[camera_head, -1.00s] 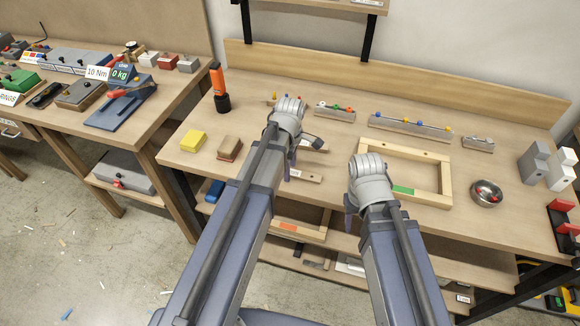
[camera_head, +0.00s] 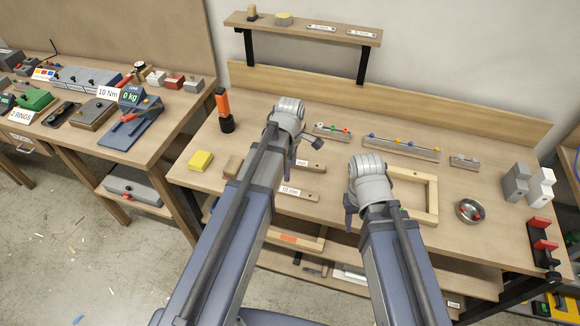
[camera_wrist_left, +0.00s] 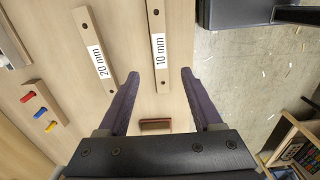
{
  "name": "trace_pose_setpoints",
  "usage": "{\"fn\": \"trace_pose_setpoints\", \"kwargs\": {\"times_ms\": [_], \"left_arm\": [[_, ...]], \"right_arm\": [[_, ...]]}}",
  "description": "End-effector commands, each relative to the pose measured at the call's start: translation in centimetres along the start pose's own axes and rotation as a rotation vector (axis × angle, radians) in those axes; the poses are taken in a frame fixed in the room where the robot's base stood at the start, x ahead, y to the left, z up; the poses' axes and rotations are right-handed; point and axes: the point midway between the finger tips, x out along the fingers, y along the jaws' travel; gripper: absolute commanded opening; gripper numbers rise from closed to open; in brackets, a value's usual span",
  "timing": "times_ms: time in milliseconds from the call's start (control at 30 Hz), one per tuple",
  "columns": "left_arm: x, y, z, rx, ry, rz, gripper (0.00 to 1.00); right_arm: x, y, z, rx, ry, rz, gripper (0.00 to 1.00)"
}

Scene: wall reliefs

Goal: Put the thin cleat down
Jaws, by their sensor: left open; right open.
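The thin cleat, a pale wooden strip labelled "10 mm" (camera_head: 305,195), lies flat on the bench. In the left wrist view the thin cleat (camera_wrist_left: 160,70) shows a dark hole near each end and its near end lies between my fingertips. My left gripper (camera_wrist_left: 160,74) is open with a finger on either side of the strip, apart from it. In the head view my left gripper (camera_head: 303,152) is partly hidden by its own wrist. The thicker "20 mm" cleat (camera_wrist_left: 95,50) lies beside it. My right gripper (camera_head: 350,207) is open, mostly hidden behind its wrist.
A wooden frame (camera_head: 432,195) lies beneath my right wrist. A yellow block (camera_head: 201,161) and orange-handled tool (camera_head: 223,108) are at left. Peg rails line the back.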

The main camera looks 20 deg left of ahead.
Motion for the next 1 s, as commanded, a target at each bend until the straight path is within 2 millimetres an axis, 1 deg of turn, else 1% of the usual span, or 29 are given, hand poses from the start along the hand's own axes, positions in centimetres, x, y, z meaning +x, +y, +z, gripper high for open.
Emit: {"fn": "trace_pose_setpoints", "kwargs": {"times_ms": [33,100,333,433,467,567,700,800,900,1000], "left_arm": [[-1.2,0.0,0.0,0.0,0.0,0.0,0.67],[-1.6,0.0,0.0,0.0,0.0,0.0,0.67],[-1.7,-0.1,0.1,0.013,0.001,0.0,0.67],[-1.7,-1.1,1.1,0.12,0.005,-0.004,0.67],[-1.7,-1.6,1.6,0.179,0.008,-0.006,0.67],[-1.7,-3.8,3.7,0.459,0.021,-0.018,0.67],[-1.7,-7.5,6.8,0.931,0.037,-0.045,0.67],[-1.8,-9.8,8.4,1.242,0.045,-0.066,0.67],[-1.8,-11.7,9.6,1.501,0.048,-0.086,0.67],[-1.8,-13.0,10.3,1.69,0.05,-0.104,0.67]], "right_arm": [[-1.2,0.1,0.1,0.0,0.0,0.0,0.5],[-1.6,0.1,0.1,-0.001,0.0,0.0,0.5],[-1.7,0.2,0.1,-0.001,0.0,0.0,0.5],[-1.7,0.2,0.1,-0.001,0.0,0.0,0.5],[-1.7,0.2,0.1,-0.001,0.0,0.0,0.5],[-1.7,0.2,0.1,-0.001,0.0,0.0,0.5],[-1.7,0.2,0.1,-0.001,0.0,0.0,0.5],[-1.7,0.2,0.1,-0.001,0.0,0.0,0.5],[-1.7,0.2,0.1,-0.001,0.0,0.0,0.5],[-1.7,0.2,0.1,-0.001,0.0,0.0,0.5]]}}
